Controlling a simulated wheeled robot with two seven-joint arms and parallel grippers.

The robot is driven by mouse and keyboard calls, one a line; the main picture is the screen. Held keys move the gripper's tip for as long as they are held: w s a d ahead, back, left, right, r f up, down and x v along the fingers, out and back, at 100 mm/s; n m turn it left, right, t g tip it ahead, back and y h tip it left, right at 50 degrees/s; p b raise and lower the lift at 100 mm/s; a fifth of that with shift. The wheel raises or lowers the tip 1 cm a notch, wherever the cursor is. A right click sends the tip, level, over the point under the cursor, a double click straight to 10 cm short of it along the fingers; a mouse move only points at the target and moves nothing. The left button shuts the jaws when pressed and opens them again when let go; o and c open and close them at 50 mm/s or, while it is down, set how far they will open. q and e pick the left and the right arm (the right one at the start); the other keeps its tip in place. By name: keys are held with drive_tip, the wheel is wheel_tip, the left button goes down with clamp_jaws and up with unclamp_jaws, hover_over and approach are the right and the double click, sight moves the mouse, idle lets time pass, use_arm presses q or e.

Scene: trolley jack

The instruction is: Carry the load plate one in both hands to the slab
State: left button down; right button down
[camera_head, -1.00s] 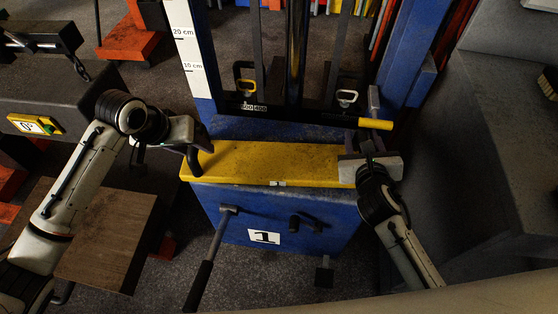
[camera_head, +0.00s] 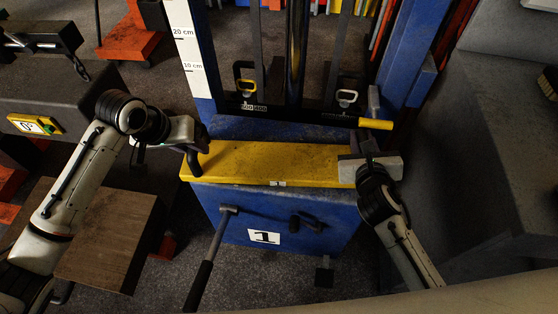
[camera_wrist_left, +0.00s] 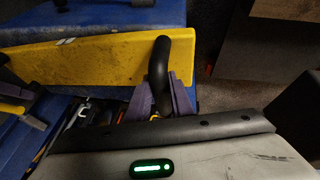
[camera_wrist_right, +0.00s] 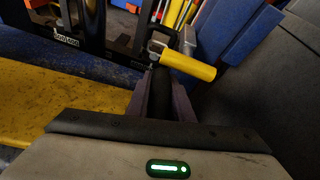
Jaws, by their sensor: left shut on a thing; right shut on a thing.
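The load plate is a long yellow plate (camera_head: 270,160) lying level across the front of the blue stand marked 1 (camera_head: 225,205). I cannot tell whether it rests on the stand or hangs just above it. My left gripper (camera_head: 193,154) is shut on the black handle at the plate's left end; this handle (camera_wrist_left: 162,65) shows between the fingers in the left wrist view. My right gripper (camera_head: 370,150) is at the plate's right end, shut on the dark handle there, mostly hidden by the wrist. I cannot tell for certain which surface is the slab.
Behind the plate stand a blue mast with a height scale (camera_head: 188,45) and a yellow-ended lever (camera_head: 375,124). A wooden block (camera_head: 105,235) and a dark beam with a yellow gauge (camera_head: 35,124) are at left. A grey block (camera_head: 490,140) is close on the right.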

idle(0.9)
use_arm(q)
drive_tip(key=shift+w+r, duration=0.2)
drive_tip(key=shift+r, duration=0.1)
use_arm(e)
drive_tip(key=shift+w+r, duration=0.15)
drive_tip(key=shift+r, duration=0.15)
